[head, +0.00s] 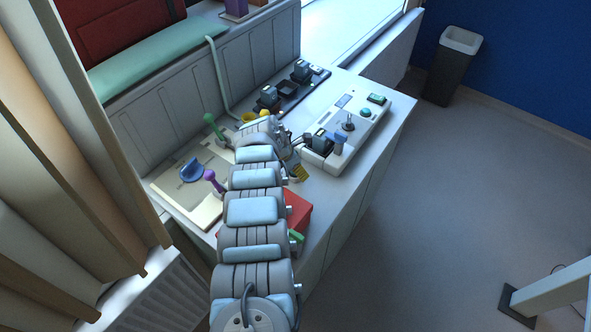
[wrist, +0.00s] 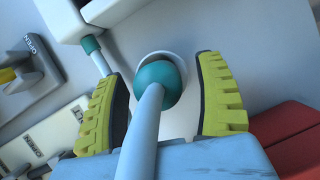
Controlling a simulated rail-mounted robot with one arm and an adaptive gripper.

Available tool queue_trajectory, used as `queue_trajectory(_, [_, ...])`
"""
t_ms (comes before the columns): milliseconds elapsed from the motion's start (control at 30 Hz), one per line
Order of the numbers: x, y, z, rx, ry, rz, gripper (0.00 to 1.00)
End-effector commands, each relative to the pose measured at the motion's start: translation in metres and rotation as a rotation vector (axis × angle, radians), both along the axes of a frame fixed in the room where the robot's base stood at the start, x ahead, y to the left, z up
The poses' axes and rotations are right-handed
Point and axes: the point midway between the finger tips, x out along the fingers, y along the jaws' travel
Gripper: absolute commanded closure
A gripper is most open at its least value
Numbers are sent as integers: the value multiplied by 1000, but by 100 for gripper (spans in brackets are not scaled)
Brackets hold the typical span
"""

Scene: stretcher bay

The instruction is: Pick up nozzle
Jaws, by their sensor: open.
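In the wrist view, a pale blue rod with a rounded teal part (wrist: 158,78) and a pale round rim behind it stands between my fingers. It may be the nozzle; I cannot tell for sure. My gripper (wrist: 165,92) is open, with one yellow-green pad on each side of this piece and a visible gap on the right. Whether the left pad touches anything is unclear.
The white control panel (head: 358,119) stands right of my gripper, and a red box (head: 298,212) nearer. A cream tray (head: 187,208) with blue, purple and green pieces lies left. Black fixtures (head: 287,90) stand behind. The counter's front right edge drops to open floor.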

Motion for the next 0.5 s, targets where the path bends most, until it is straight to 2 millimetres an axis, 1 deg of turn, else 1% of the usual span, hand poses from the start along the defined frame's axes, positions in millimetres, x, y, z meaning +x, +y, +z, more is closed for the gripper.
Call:
queue_trajectory(100, [0,0,0,0,0,0,30])
queue_trajectory(167, [0,0,0,0,0,0,47])
queue_trajectory(200, [0,0,0,-1,1,0,59])
queue_trajectory(267, [0,0,0,-1,1,0,76])
queue_trajectory(300, [0,0,0,-1,1,0,87])
queue_trajectory(333, [0,0,0,-1,1,0,96])
queue_trajectory(367, [0,0,0,-1,1,0,100])
queue_trajectory(500, [-1,0,0,-1,1,0,100])
